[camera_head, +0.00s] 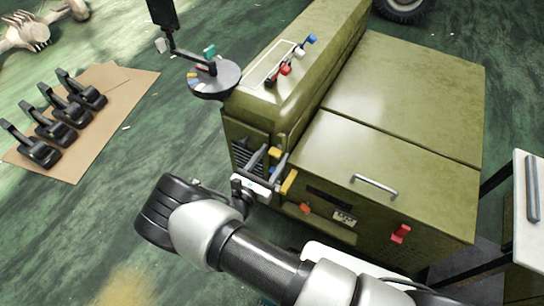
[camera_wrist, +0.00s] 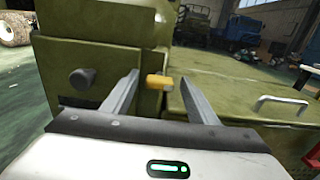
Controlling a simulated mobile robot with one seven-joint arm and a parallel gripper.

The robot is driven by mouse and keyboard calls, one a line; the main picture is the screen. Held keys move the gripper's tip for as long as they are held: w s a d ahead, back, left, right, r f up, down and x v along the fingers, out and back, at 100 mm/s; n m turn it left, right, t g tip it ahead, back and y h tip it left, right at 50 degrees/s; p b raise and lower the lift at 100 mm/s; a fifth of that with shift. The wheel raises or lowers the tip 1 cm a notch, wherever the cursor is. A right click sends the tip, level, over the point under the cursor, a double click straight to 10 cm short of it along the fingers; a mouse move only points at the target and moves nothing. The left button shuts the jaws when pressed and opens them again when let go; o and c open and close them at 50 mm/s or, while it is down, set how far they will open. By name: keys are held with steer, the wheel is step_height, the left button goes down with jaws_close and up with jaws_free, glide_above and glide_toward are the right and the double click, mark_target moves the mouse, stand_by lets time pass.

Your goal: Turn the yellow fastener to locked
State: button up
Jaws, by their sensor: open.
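A small yellow fastener (camera_wrist: 160,81) sticks out from the olive machine's front in the wrist view. It also shows in the head view (camera_head: 275,152). My gripper (camera_wrist: 158,90) is open, one finger on each side of the fastener as the wrist view sees it. In the head view my gripper (camera_head: 271,157) points at the machine's front corner, fingertips close to the fastener. I cannot tell whether either finger touches it. A second yellow part (camera_head: 289,182) sits lower on the front panel edge.
The olive machine (camera_head: 410,100) has a lid handle (camera_head: 374,187), a red part (camera_head: 400,233) and an orange part (camera_head: 304,207) on its front. A dark round knob (camera_wrist: 82,78) is left of my fingers. Black clamp-like tools (camera_head: 62,108) lie on cardboard at left.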

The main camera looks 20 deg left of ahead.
steer(key=c, duration=1.1)
steer(key=shift+o, duration=0.2)
steer(key=shift+m, duration=0.4)
steer(key=m, duration=0.3)
steer(key=shift+d+m+b, duration=0.1)
steer(key=shift+m+b, duration=0.2)
steer(key=m, duration=0.4)
steer(key=shift+m, duration=0.3)
steer(key=m, duration=0.4)
steer(key=shift+d+f, duration=0.1)
steer(key=shift+f, duration=0.05)
steer(key=m, duration=0.4)
steer(key=shift+m, duration=0.3)
steer(key=shift+f+m, duration=0.1)
steer(key=shift+m, duration=0.2)
